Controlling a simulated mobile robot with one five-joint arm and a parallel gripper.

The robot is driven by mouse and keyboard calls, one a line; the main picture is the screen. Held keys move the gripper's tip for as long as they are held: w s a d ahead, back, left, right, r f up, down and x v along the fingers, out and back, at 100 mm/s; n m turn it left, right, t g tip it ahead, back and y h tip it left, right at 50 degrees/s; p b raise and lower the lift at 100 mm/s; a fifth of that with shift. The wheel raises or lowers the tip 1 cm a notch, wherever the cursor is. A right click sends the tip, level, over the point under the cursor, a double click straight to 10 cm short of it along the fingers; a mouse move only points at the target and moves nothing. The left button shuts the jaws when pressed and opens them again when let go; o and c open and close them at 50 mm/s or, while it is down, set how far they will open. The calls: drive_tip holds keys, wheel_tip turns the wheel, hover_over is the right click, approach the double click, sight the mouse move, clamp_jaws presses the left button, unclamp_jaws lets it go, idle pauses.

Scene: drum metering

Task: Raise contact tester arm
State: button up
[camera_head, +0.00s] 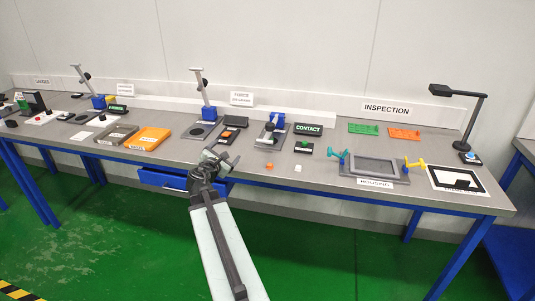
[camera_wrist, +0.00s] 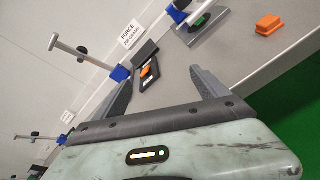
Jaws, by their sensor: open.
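The contact tester (camera_head: 270,140) stands on the bench beside the black CONTACT sign (camera_head: 308,129). It has a grey base, a blue block at the back and a dark arm part over the base; the arm's exact angle is too small to tell. Its base and blue block also show at the top of the wrist view (camera_wrist: 201,29), with a green disc on the base. My gripper (camera_head: 222,156) is open and empty, in front of and left of the tester, apart from it. The fingers (camera_wrist: 163,76) spread wide in the wrist view, with the tester beyond them.
A force stand (camera_head: 205,104) with a tall post and a black box with an orange part (camera_head: 231,134) stand left of the tester. Small orange (camera_head: 269,166) and white (camera_head: 298,168) blocks lie near the front edge. A housing fixture (camera_head: 375,167) is at right. A blue drawer (camera_head: 165,181) stands open below.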

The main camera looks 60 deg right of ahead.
sight(265, 139)
drive_tip(key=s+d+n+b, duration=0.1)
drive_tip(key=s+d+n, duration=0.1)
drive_tip(key=s+d, duration=0.1)
drive_tip(key=s+d+n+h, duration=0.1)
drive_tip(key=s+d, duration=0.2)
drive_tip(key=d, duration=0.1)
drive_tip(key=s+d+n+h+b, duration=0.1)
drive_tip(key=s+d+n, duration=0.1)
drive_tip(key=d, duration=0.1)
drive_tip(key=shift+s+d+f+n+b, duration=0.3)
drive_tip(key=shift+s+b, duration=0.05)
drive_tip(key=shift+s, duration=0.05)
drive_tip(key=shift+s+d+r, duration=0.2)
drive_tip(key=shift+s+d, duration=0.1)
drive_tip(key=x, duration=0.7)
drive_tip(key=shift+w+d+r, duration=0.1)
drive_tip(key=shift+w+d, duration=0.1)
drive_tip(key=shift+d, duration=0.1)
drive_tip(key=shift+c, duration=0.3)
